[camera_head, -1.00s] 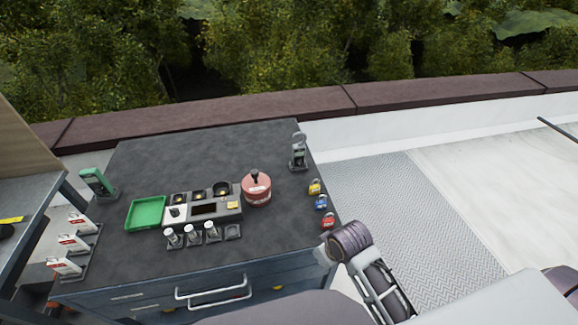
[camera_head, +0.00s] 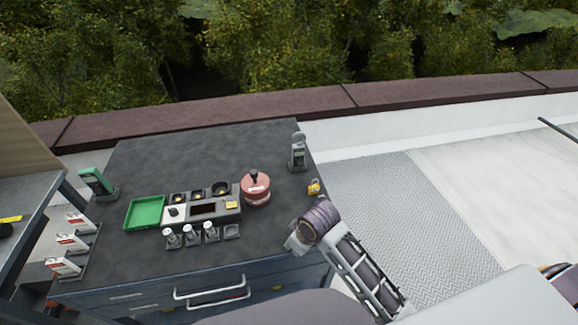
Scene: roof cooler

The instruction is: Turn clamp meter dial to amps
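The clamp meter (camera_head: 297,153) appears to be the dark grey device with a ring-shaped top, standing upright at the right back of the dark worktop (camera_head: 205,143). Its dial is too small to read. My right arm comes in from the lower right. Its gripper (camera_head: 296,243) is over the right front edge of the worktop, in front of the meter and apart from it. Its fingers are too small and hidden to show whether they are open. My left gripper is out of view.
A red round container (camera_head: 256,190), a grey panel (camera_head: 222,214) and a green tray (camera_head: 145,213) stand mid-worktop. A green device (camera_head: 94,183) stands at the left. A yellow padlock (camera_head: 314,187) is at the right edge. The worktop's back is clear.

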